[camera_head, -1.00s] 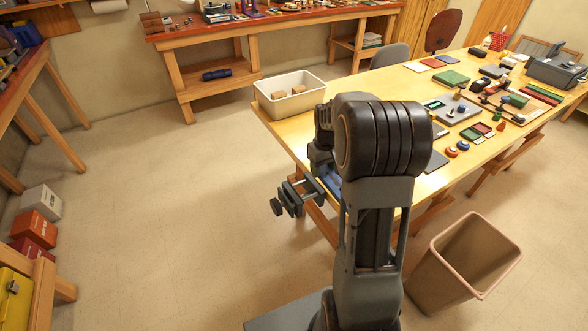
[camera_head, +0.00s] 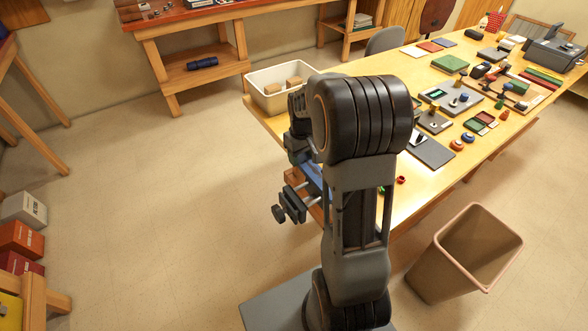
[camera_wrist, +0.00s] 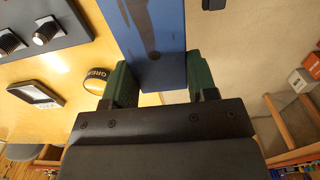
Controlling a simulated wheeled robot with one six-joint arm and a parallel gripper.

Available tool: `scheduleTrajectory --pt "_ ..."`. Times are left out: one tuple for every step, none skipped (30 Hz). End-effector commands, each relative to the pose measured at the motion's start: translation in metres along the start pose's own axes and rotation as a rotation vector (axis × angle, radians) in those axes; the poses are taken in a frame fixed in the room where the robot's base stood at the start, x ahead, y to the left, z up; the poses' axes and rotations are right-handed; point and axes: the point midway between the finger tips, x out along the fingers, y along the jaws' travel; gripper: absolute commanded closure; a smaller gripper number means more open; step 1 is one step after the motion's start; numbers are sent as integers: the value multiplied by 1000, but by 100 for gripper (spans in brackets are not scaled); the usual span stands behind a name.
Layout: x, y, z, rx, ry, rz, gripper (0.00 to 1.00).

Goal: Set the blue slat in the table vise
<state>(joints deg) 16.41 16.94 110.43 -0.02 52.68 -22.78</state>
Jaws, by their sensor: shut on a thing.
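The blue slat (camera_wrist: 150,42) is held between the green finger pads of my gripper (camera_wrist: 155,80) in the wrist view and runs away from it past the top edge. In the head view my gripper (camera_head: 299,150) is partly hidden behind my arm, at the near left edge of the wooden table. A strip of the blue slat (camera_head: 313,180) shows just below it. The dark table vise (camera_head: 291,206) is clamped to that edge, close under the slat. My arm hides part of the vise, so I cannot tell whether slat and jaws touch.
A white bin (camera_head: 268,98) with blocks stands on the table's far left corner. Small parts and trays (camera_head: 452,98) cover the table's middle and right. A tan waste bin (camera_head: 462,255) stands on the floor at right.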

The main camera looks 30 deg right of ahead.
Motion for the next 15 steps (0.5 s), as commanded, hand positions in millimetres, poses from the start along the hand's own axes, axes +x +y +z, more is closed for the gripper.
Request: scheduleTrajectory --pt "6 -6 -2 -4 -2 -1 73" --pt "9 -8 -2 -4 -2 -1 73" --pt "12 -11 -3 -3 -2 -1 73" --pt "14 -12 -4 -3 -1 0 73" --pt "16 -14 -5 -3 0 0 73" --pt "18 -15 -5 -3 0 0 73" --pt "18 -16 -5 -3 0 0 73" --pt "19 -16 -6 -3 0 0 73" --pt "21 -18 -6 -4 0 0 73" --pt "23 -19 -6 -5 -1 0 73" --pt "25 -21 -7 -5 -1 0 73" --pt "30 -25 -8 -5 -2 -1 73" --pt "34 -26 -8 -4 -4 -1 73" --pt "39 -25 -8 -2 -4 -1 73" --pt "45 -25 -8 -2 -4 -1 73"
